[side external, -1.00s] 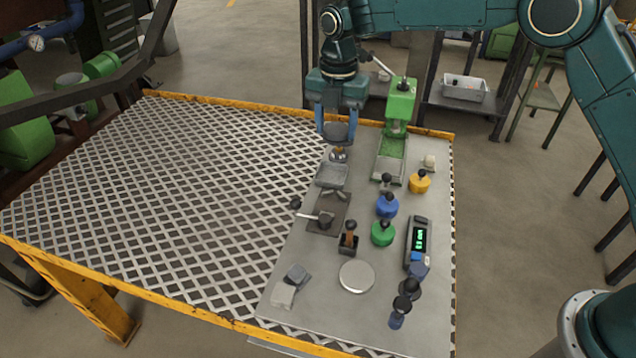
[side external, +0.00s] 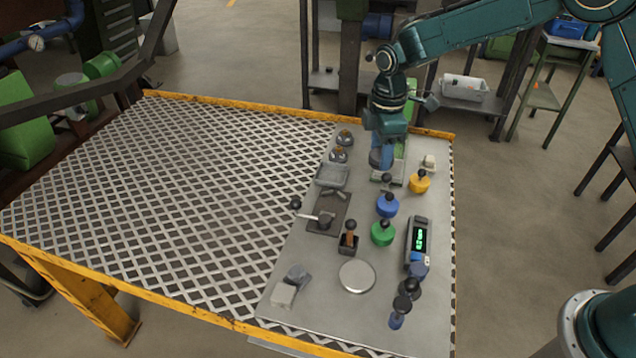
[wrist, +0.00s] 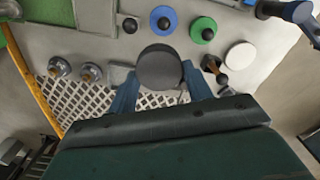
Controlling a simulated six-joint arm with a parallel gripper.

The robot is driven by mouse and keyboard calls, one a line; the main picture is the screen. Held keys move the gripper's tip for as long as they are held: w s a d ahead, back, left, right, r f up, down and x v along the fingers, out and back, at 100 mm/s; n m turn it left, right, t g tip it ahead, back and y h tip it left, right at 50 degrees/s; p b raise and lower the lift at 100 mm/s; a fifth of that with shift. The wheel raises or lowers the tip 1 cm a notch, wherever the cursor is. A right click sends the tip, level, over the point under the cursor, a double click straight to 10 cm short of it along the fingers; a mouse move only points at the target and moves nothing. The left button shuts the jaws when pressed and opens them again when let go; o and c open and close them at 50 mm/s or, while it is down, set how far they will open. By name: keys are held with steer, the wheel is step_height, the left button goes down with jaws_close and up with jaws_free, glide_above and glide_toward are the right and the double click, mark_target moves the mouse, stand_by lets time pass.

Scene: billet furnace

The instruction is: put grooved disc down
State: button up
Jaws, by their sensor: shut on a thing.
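My gripper (side external: 382,150) is shut on a dark grey disc (side external: 377,160). It holds the disc above the far part of the grey work plate (side external: 300,282), in front of the green press. In the wrist view the round disc (wrist: 160,67) sits between the two blue fingers of my gripper (wrist: 158,82), with its flat face toward the camera. Its grooves cannot be made out. From the side my gripper hides most of the green press (side external: 408,147), and the disc's height above the plate is hard to tell.
Two silver weights with knobs (side external: 339,154) and a grey tray (side external: 333,175) stand to the left. Yellow (side external: 419,183), blue (side external: 387,207) and green (side external: 382,235) knobbed pieces stand nearer. A pale round plate (side external: 357,277) lies in front. The mesh table (side external: 170,200) is clear.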

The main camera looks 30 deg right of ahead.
steer(key=s+d+f+m, duration=0.5)
steer(key=s+m, duration=0.5)
steer(key=m, duration=0.4)
steer(key=shift+s+d+f, duration=0.15)
steer(key=shift+s+d, duration=0.05)
steer(key=shift+d, duration=1.1)
steer(key=w+a+r, duration=0.3)
steer(key=w+r, duration=0.1)
steer(key=w, duration=0.4)
steer(key=w+a+r, duration=0.3)
steer(key=w+a, duration=0.1)
steer(key=w, duration=0.4)
steer(key=w+a+r, duration=0.3)
steer(key=w+r, duration=0.1)
steer(key=w, duration=0.5)
steer(key=shift+a+r+m, duration=0.3)
steer(key=shift+a+m, duration=0.05)
steer(key=shift+m, duration=0.05)
steer(key=shift+f, duration=0.1)
